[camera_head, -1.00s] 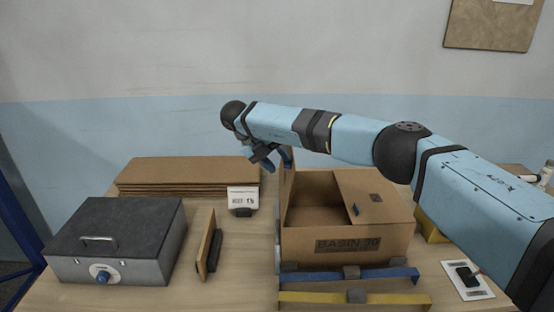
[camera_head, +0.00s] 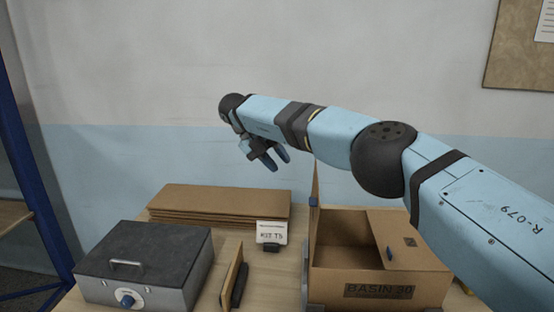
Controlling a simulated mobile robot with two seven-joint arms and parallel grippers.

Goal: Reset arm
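My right arm comes in from the right and reaches across the view at mid height. My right gripper (camera_head: 268,155) hangs at its far end, in the air in front of the wall. Its two blue fingers look spread apart, with nothing seen between them. It is above the table and apart from everything on it. My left gripper is not in view.
An open cardboard box marked BASIN 30 (camera_head: 398,290) stands at right below my arm. Flat cardboard sheets (camera_head: 218,205) lie at the back, near a KIT sign (camera_head: 271,233). A grey metal case (camera_head: 140,265) and an upright brown board (camera_head: 233,275) stand at left.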

